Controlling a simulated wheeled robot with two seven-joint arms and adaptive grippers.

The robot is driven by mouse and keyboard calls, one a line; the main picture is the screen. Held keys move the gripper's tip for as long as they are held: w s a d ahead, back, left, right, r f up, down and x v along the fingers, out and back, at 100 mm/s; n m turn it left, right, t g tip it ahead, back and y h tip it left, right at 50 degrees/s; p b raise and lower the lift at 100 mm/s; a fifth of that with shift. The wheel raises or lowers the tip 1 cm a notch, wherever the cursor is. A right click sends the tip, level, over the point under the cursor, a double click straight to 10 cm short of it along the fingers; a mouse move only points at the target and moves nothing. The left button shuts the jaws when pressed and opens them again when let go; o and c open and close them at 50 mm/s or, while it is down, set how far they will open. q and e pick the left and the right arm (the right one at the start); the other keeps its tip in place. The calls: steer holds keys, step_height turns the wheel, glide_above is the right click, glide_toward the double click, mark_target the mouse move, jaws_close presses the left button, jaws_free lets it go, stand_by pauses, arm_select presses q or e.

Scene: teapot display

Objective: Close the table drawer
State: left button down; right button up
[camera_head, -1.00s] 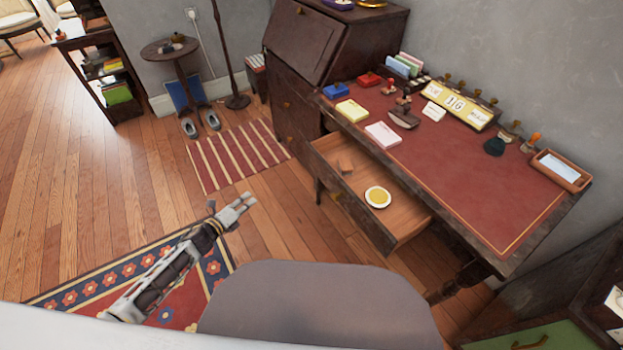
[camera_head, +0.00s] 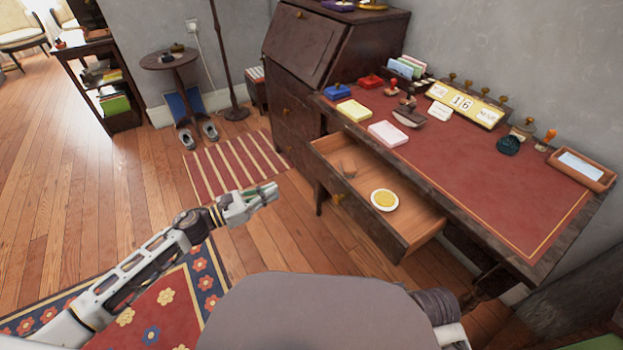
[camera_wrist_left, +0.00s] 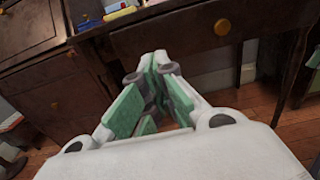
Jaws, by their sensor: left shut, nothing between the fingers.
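The table drawer (camera_head: 412,217) is pulled out of the red-topped wooden desk (camera_head: 480,165) in the head view. My right gripper is not seen; part of my right arm shows at the bottom.
Stamps, a calendar block (camera_head: 463,104) and note pads (camera_head: 388,133) stand on the desk top. A slant-front cabinet (camera_head: 325,60) stands behind the desk's left end. A striped rug (camera_head: 235,165) lies on open floor to the left.

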arm_select(q)
steer(key=shift+r, duration=0.1)
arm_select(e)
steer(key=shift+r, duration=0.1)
arm_select(q)
steer(key=shift+w+d, duration=0.1)
steer(key=shift+d, duration=0.1)
steer(key=b, duration=0.1)
glide_toward(320, 171)
steer(key=shift+x, duration=3.1)
steer(key=shift+w+d, duration=0.3)
steer(key=shift+w, duration=0.05)
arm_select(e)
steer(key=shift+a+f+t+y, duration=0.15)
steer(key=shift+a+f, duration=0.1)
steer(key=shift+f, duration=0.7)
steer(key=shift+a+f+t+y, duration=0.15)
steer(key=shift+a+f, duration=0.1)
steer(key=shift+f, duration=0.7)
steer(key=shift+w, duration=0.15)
